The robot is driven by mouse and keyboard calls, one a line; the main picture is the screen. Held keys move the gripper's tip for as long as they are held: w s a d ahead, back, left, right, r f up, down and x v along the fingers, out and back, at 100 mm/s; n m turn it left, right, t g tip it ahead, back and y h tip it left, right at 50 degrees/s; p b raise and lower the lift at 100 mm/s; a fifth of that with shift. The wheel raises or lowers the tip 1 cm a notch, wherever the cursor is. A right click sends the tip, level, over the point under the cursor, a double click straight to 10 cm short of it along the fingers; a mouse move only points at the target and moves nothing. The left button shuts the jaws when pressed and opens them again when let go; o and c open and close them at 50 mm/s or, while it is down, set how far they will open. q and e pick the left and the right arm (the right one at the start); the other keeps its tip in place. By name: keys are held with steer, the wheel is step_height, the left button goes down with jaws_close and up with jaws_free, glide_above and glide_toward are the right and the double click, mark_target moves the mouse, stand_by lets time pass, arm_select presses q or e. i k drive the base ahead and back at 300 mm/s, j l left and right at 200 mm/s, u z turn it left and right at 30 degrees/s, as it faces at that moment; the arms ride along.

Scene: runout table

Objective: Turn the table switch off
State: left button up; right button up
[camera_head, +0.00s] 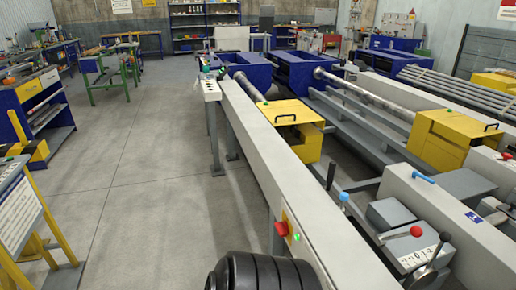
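A red switch knob (281,229) sits on a yellow plate (289,222) on the side of the long grey table beam (262,150), low and right of centre. A small green light or button (297,237) shows beside the knob. The knob's exact position is too small to read. Neither of my grippers is in view, so nothing is seen touching the switch.
A black ribbed rounded shape (264,272) fills the bottom middle, just below the switch. A pale button box (211,89) stands at the beam's far end. Levers (424,262) lie right. A sign stand (20,215) is at left. The grey floor (130,180) between is clear.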

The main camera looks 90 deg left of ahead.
mark_target(282, 228)
steer(key=u, duration=1.95)
